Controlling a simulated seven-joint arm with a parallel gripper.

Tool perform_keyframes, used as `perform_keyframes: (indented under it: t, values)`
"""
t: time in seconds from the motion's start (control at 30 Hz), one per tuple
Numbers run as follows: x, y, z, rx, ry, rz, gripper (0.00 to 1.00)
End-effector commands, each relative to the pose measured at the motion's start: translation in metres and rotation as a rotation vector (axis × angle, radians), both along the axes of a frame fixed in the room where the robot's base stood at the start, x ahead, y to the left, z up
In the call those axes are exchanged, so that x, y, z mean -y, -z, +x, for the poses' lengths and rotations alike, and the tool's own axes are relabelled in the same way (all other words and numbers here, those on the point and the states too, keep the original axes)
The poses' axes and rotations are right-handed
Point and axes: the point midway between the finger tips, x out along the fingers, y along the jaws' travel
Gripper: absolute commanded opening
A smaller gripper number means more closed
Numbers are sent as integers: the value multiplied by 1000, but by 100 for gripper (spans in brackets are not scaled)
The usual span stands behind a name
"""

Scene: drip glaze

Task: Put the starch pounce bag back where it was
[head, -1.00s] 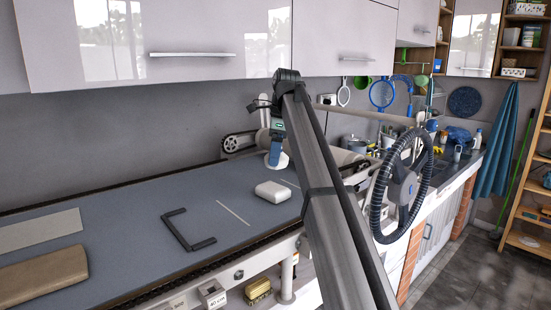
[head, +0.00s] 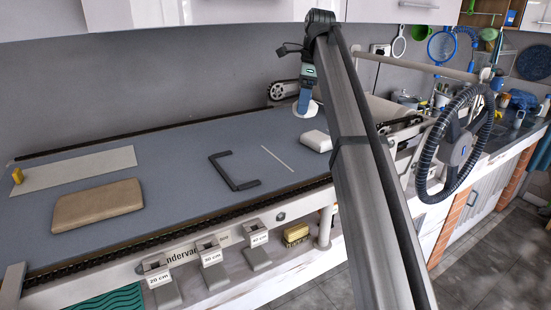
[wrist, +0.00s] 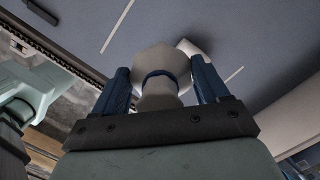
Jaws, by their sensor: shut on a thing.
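The starch pounce bag is a pale, rounded bundle with a dark blue tie around its neck, seen in the wrist view (wrist: 160,62). My gripper (wrist: 160,88) is shut on its neck, with one blue finger on each side. In the head view my gripper (head: 305,102) is over the far right part of the blue-grey table (head: 190,200), and the bag's pale edge (head: 314,109) shows by the fingers. Any gap between bag and table is unclear.
A white block (head: 316,141) lies near the gripper. A thin pale line (head: 277,158) and a dark three-sided bracket (head: 232,178) are left of it. A tan pad (head: 97,205) and a pale strip (head: 75,172) lie further left. A handwheel (head: 460,145) stands right.

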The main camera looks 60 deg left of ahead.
Motion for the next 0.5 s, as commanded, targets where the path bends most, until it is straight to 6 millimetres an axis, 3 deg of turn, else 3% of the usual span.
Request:
perform_keyframes:
  t: [0.03,0.2,0.4,0.5]
  values:
    - [-4,-1,-25,1,-26,3,50]
    - [-7,-1,-92,7,-95,14,50]
    - [4,2,-147,12,-124,20,50]
    - [16,6,-154,11,-81,17,50]
